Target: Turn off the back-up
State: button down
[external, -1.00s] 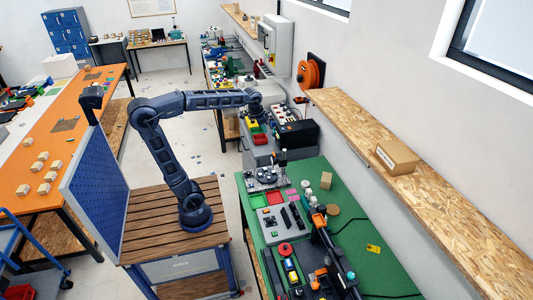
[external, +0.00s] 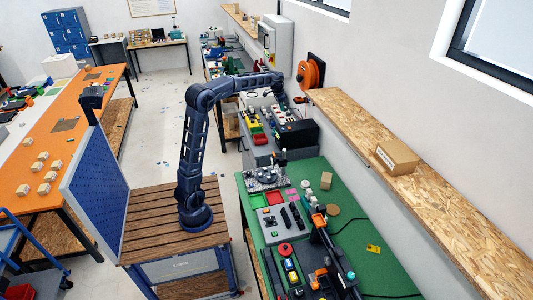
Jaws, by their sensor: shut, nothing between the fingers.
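My arm reaches over the grey bench beyond the green table, and my gripper (external: 283,103) points down above its back part, close to the wall. The gripper is small in the picture; its fingers look shut and empty. A black box (external: 298,133) with a small orange mark stands on that bench, in front of and to the right of the gripper. A pale panel with dark knobs or buttons (external: 281,116) lies just below the gripper. No label can be read, so I cannot tell which device is the back-up. Any switch on it is too small to see.
Red and yellow bins (external: 256,136) stand left of the black box. The green table (external: 345,205) nearer the camera carries panels, buttons and a black rail. An orange reel (external: 311,74) hangs on the wall. A wooden shelf (external: 430,205) with a carton (external: 397,158) runs along the wall.

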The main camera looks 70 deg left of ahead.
send_over(279, 125)
notch_tip(279, 125, down, 8)
jog(key=shift+s, duration=0.35)
jog(key=x, duration=0.4)
jog(key=s+x, duration=0.1)
jog(key=x, duration=0.7)
jog(key=shift+s+d+f, duration=0.15)
jog(key=shift+d+f, duration=0.05)
jog(key=shift+f, duration=0.75)
jog(key=shift+s, duration=0.1)
jog(key=shift+s+f, duration=0.25)
jog(key=shift+f, duration=0.1)
jog(key=shift+w+f+t, duration=0.1)
jog(key=shift+w+t, duration=0.05)
jog(key=shift+t, duration=0.25)
jog(key=shift+w, duration=0.1)
